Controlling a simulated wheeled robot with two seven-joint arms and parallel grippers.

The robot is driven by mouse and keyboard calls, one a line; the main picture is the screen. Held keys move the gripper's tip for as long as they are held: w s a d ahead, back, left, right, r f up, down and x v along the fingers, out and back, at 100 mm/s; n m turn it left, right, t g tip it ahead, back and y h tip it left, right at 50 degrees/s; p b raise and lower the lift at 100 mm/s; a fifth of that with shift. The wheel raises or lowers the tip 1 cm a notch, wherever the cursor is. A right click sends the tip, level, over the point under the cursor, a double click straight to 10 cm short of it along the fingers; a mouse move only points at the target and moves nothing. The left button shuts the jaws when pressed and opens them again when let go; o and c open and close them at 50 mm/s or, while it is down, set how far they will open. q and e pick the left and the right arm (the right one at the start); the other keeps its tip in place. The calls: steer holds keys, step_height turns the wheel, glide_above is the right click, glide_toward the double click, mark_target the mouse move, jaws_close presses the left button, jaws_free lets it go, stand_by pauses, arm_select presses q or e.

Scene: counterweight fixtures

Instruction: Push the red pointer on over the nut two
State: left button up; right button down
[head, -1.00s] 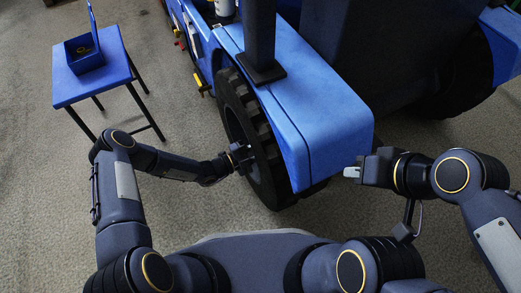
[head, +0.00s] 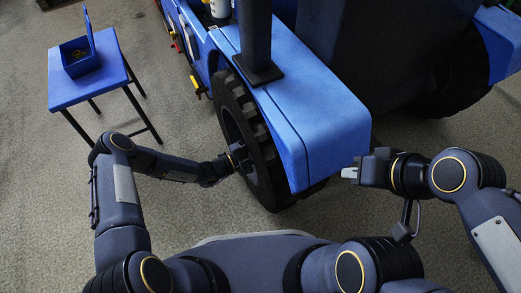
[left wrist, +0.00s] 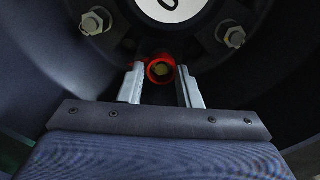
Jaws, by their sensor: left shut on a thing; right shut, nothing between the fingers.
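The red pointer (left wrist: 152,72) is a small red ring between the fingertips of my left gripper (left wrist: 160,75) in the left wrist view. The left gripper is shut on it, in front of the dark wheel hub. A dull yellowish end shows inside the ring; I cannot tell how far the pointer sits over it. Bare nuts on studs show at the left (left wrist: 92,23) and right (left wrist: 235,37). In the head view my left gripper (head: 239,155) reaches into the wheel (head: 262,160), and the pointer is too small to make out. My right gripper (head: 349,173) is shut and empty, right of the fender.
The blue fender (head: 320,120) overhangs the wheel on the right, close to my right gripper. A blue table (head: 75,95) with an open blue box (head: 82,65) stands at the far left. Carpeted floor is free between the table and the wheel.

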arm_select(q)
steer(key=shift+w+d, duration=0.25)
steer(key=shift+d, duration=0.45)
stand_by(0.4)
steer(key=o, duration=0.8)
steer(key=shift+o, duration=0.2)
steer(key=v, duration=0.9)
stand_by(0.6)
